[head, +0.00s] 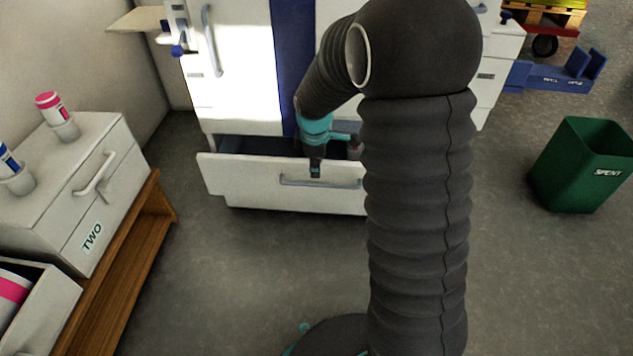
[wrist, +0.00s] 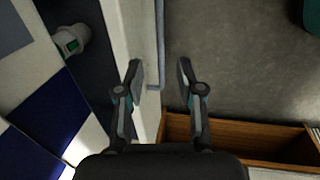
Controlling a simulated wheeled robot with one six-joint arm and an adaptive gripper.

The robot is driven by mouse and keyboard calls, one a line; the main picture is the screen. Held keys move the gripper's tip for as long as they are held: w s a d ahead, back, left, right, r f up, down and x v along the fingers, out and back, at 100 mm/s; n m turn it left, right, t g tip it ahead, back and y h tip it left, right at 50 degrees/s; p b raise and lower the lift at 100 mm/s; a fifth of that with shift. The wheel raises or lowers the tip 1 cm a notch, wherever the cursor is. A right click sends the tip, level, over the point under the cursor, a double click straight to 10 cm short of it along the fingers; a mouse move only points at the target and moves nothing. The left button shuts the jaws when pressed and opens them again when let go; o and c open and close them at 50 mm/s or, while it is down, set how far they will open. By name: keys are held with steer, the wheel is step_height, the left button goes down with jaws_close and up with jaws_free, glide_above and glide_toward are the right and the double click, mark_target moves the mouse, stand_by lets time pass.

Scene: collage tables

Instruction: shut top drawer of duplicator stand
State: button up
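The open drawer (head: 240,185) has a white front with a grey bar handle (head: 295,182) and sticks out low under the white and blue cabinet (head: 235,60). Its dark inside shows behind the front. My gripper (head: 316,170) points down at the drawer front, near the handle. In the wrist view my gripper (wrist: 158,72) is open, with its fingers apart on either side of the handle's line (wrist: 155,45). The white drawer front (wrist: 128,30) passes by the left finger; the right finger is over the floor. Contact cannot be told. My arm hides the drawer's right end.
A white drawer unit labelled TWO (head: 75,200) stands on a wooden base (head: 135,260) at left, with pink and blue tubs on top and an open drawer (head: 45,310). A green SPENT bin (head: 585,165) stands right. Floor between is clear.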

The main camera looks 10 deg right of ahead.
mark_target(317, 185)
steer(key=f, duration=0.2)
steer(key=w+f, duration=0.1)
steer(key=f, duration=0.2)
steer(key=f+b, duration=0.1)
steer(key=f, duration=0.2)
steer(key=shift+w+d+f, duration=0.1)
steer(key=shift+w+d, duration=0.2)
steer(key=shift+c, duration=0.2)
jaws_close()
